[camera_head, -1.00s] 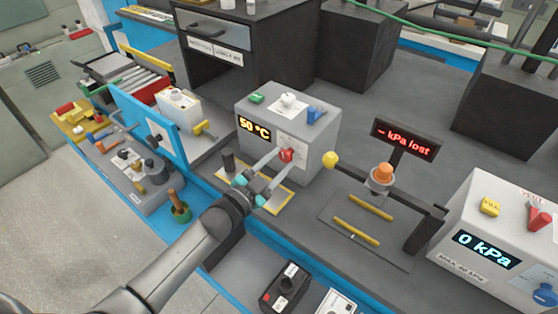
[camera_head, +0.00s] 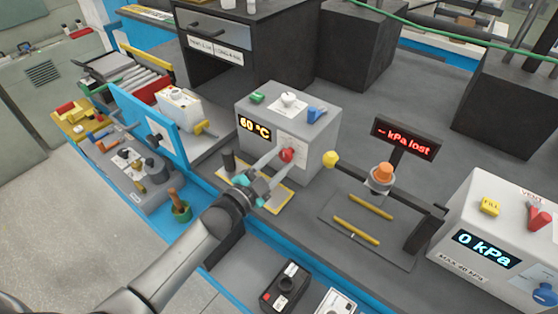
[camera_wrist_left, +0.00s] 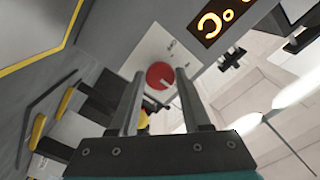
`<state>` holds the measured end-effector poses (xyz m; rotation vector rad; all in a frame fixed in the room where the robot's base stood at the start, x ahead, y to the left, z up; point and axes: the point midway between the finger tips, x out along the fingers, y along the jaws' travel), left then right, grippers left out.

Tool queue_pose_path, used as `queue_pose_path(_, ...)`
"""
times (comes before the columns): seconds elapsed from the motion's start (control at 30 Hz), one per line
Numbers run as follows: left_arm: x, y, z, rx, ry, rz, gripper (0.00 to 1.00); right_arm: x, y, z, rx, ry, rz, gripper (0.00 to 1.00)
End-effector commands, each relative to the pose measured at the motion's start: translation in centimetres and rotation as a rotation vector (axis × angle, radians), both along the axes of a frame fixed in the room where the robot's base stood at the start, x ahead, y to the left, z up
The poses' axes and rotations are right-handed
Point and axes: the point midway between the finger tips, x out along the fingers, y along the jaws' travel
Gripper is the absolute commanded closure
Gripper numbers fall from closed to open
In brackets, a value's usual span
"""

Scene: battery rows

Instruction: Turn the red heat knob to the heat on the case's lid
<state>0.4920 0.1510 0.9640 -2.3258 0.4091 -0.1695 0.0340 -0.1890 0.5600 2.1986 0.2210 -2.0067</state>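The red heat knob (camera_head: 287,155) is on the front of a grey heater box (camera_head: 322,140), over a pale dial plate. The box's display (camera_head: 254,128) reads 60 °C. Part of the display (camera_wrist_left: 216,22) shows there too, cut off. I cannot pick out the case's lid or a heat written on it. My right gripper is not in view.
Green, white and blue controls sit on the heater's top, and a yellow ball knob (camera_head: 330,159) on its right side. A "kPa lost" display (camera_head: 405,139) and a white 0 kPa box (camera_head: 497,240) stand at the right. A blue panel (camera_head: 147,125) stands at the left.

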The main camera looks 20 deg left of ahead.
Motion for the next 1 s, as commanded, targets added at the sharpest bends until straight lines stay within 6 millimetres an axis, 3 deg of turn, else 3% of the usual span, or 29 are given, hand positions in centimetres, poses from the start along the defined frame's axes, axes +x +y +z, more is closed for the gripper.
queue_pose_path(0.03,0.0,0.0,-0.1,0.000,0.002,0.000,0.47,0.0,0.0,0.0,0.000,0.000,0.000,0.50)
queue_pose_path(0.23,0.0,0.0,0.0,0.000,0.002,0.000,0.24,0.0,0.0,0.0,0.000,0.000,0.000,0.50)
queue_pose_path(0.63,-0.8,0.3,0.0,0.000,0.002,0.000,0.24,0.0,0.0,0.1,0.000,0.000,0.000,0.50)
queue_pose_path(1.0,-6.3,2.3,-0.1,-0.001,0.003,0.000,0.24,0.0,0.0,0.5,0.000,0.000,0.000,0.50)
